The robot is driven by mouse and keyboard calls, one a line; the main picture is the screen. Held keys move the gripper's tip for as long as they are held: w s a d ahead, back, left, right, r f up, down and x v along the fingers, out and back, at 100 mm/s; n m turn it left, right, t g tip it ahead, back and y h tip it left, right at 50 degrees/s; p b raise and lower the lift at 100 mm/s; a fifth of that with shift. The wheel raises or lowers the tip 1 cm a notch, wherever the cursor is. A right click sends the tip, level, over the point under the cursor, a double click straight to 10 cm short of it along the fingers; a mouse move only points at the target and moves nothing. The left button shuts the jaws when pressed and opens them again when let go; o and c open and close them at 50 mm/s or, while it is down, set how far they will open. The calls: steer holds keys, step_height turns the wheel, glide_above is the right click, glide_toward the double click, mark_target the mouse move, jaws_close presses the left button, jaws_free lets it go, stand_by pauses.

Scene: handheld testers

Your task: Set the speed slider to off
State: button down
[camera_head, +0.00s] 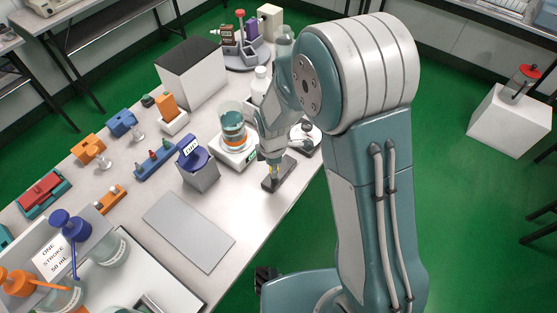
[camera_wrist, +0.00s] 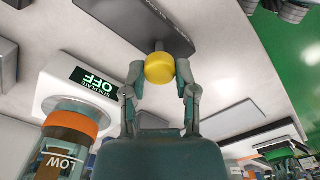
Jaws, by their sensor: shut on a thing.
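A dark grey slider base (camera_head: 279,176) lies on the white bench near its right edge. It also shows across the top of the wrist view (camera_wrist: 125,18). My gripper (camera_head: 273,161) is above the base, with its fingers on either side of a round yellow knob (camera_wrist: 159,68). The gripper is shut on this knob, which stands up from the base near one end. The white stir plate (camera_head: 239,151) stands left of the slider. Its display (camera_wrist: 93,83) reads OFF, upside down in the wrist view. The slider's own markings are not legible.
A beaker (camera_head: 233,122) with an orange band stands on the stir plate, close to my gripper. A grey box with a blue top (camera_head: 199,167) and a flat grey plate (camera_head: 189,231) lie to the left. A white box (camera_head: 190,80) stands behind.

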steer(key=shift+s+a+f, duration=0.1)
steer(key=shift+s+a, duration=0.4)
steer(key=shift+s, duration=0.25)
steer(key=shift+c, duration=1.9)
jaws_free()
step_height(320, 180, up, 12)
steer(key=shift+w, duration=0.1)
